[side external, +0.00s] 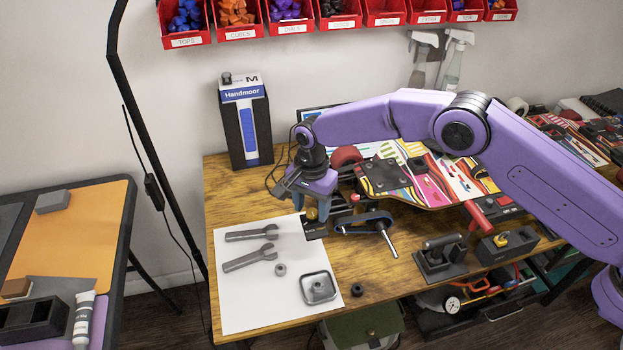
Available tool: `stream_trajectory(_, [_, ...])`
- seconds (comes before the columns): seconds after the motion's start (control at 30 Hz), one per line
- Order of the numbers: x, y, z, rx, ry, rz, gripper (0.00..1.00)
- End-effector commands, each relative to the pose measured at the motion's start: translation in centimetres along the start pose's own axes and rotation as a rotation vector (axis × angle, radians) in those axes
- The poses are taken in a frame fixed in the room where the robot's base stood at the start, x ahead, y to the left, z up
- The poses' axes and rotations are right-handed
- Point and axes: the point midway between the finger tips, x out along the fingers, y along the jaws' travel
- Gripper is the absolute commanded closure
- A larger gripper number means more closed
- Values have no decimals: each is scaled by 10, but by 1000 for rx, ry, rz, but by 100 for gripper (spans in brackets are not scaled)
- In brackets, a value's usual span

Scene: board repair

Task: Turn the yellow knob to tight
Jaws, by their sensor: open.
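A small yellow-gold knob (311,214) stands at the back right edge of the white sheet, above a small black plate (314,231). My gripper (311,212) points down over it from above. Its blue fingers are apart, one on each side of the knob, and I cannot tell whether they touch it. The gripper hides the knob's upper part, and no marking for tight is readable.
Two grey wrenches (250,260) and a small square metal tray (318,288) lie on the white sheet (245,305). A belt-and-wheel part (362,222) stands close to the right of my gripper. A colourful skateboard deck (430,180) lies behind it. A Handmoor box (245,120) stands at the back left.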

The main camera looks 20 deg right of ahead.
Motion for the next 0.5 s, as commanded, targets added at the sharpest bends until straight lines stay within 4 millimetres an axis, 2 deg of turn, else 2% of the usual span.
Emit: stream_trajectory(0.5, [-103, -1, 0, -1, 1, -5, 46])
